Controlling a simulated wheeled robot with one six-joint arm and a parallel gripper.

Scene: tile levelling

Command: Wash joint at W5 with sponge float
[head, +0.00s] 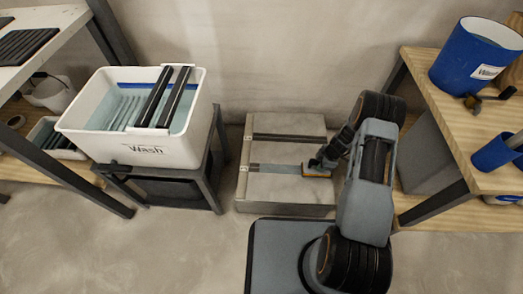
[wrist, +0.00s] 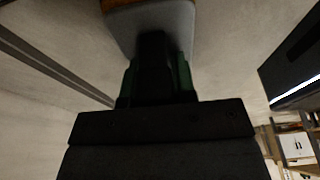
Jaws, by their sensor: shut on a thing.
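My gripper (head: 321,161) is shut on the sponge float (head: 315,173), which shows an orange edge and a grey part. The float rests on or just above the pale tiled slab (head: 285,187), at the right end of a blue-grey joint strip (head: 275,168). A second, darker joint (head: 288,137) crosses the slab farther back. In the wrist view, the float (wrist: 152,25) sits beyond my dark fingers (wrist: 155,80), its grey side facing me. Its contact with the joint is hidden there. I cannot read which joint is W5.
A white Wash tub (head: 150,150) with dark bars across its top stands on a dark stand (head: 205,175) at left. A wooden bench (head: 470,150) at right holds a blue bucket (head: 460,65) and a blue container (head: 490,155). The slab's left half is clear above.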

